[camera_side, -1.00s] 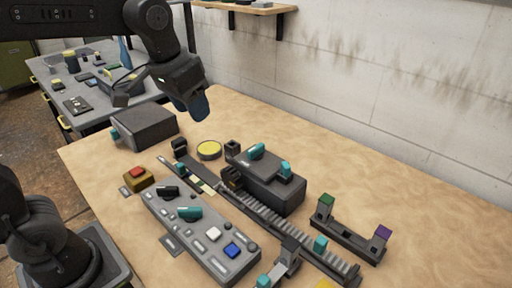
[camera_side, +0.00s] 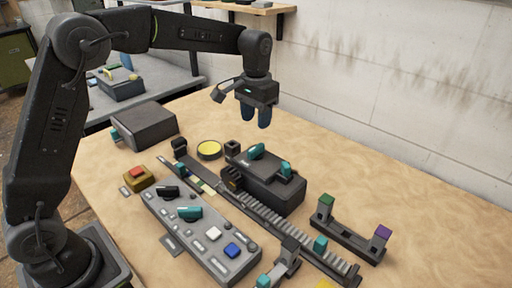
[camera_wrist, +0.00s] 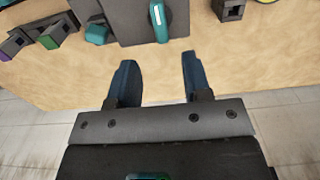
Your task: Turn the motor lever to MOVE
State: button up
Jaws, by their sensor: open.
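A dark motor-like box (camera_side: 270,182) stands in the middle of the bench. A teal lever (camera_side: 256,152) sits on its top, and a second teal piece (camera_side: 285,169) is at its right end. The wrist view shows a teal lever with a white line (camera_wrist: 160,17) on the box (camera_wrist: 124,22) at the top edge. No MOVE marking is readable. My gripper (camera_side: 254,118) is open and empty, pointing down above and behind the box, apart from the lever. Its two blue fingers also show in the wrist view (camera_wrist: 157,65), with bare bench between them.
A grey control panel (camera_side: 195,236) with black and teal knobs and white and blue buttons lies in front. A toothed rack (camera_side: 262,214) runs between panel and box. A bracket with green and purple ends (camera_side: 350,238) stands right. The bench's back right is clear.

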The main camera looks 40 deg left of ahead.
aim_at(256, 147)
notch_tip(256, 147, down, 10)
jog(key=shift+r, duration=0.2)
grip_shut()
dwell(0.4)
